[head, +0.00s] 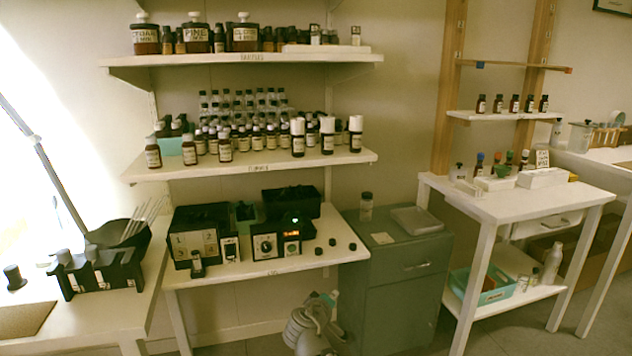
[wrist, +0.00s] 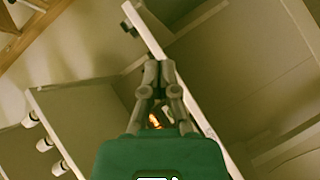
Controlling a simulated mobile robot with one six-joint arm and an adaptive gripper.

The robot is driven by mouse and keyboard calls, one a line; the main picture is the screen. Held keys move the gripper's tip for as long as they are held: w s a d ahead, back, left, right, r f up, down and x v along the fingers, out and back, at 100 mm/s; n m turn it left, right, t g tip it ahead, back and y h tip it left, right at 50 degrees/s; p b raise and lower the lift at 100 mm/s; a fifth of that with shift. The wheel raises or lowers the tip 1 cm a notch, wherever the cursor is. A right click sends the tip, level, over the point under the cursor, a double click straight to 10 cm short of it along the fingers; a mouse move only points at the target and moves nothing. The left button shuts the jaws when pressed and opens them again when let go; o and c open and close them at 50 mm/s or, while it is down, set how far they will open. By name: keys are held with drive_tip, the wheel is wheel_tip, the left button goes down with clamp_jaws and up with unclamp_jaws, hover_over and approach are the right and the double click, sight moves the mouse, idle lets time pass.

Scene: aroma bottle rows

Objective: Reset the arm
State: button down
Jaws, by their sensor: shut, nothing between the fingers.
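My gripper (wrist: 158,68) shows in the wrist view with its two grey fingers together and nothing between them. Its green body fills the bottom of that view. The wrist view is strongly tilted, and a white board edge (wrist: 195,112) runs diagonally behind the fingers. In the head view, part of my grey arm (head: 310,325) shows folded at the bottom middle, in front of the lower shelf and beside the green cabinet. I cannot make out the fingers there.
White-capped bottles (head: 327,135) stand on the middle shelf (head: 330,162). A control box (head: 276,242) and black caps are on the lower shelf (head: 300,260). A green cabinet (head: 400,260) and white table (head: 500,207) stand right. A black rack (head: 95,272) stands left.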

drive_tip(key=s+d+f+m+g, duration=0.55)
drive_tip(key=d+f+g, duration=0.2)
drive_tip(key=d, duration=0.35)
drive_tip(key=s+d+f+m+g+y, duration=0.1)
drive_tip(key=s+f+g+y, duration=0.2)
drive_tip(key=s, duration=0.3)
drive_tip(key=s+d+f+m+g+y, duration=0.1)
drive_tip(key=s+f+g+y, duration=0.15)
drive_tip(key=s, duration=0.25)
wheel_tip(320, 180, up, 34)
drive_tip(key=p, duration=3.4)
drive_tip(key=shift+a+y, duration=0.15)
drive_tip(key=shift+y, duration=0.2)
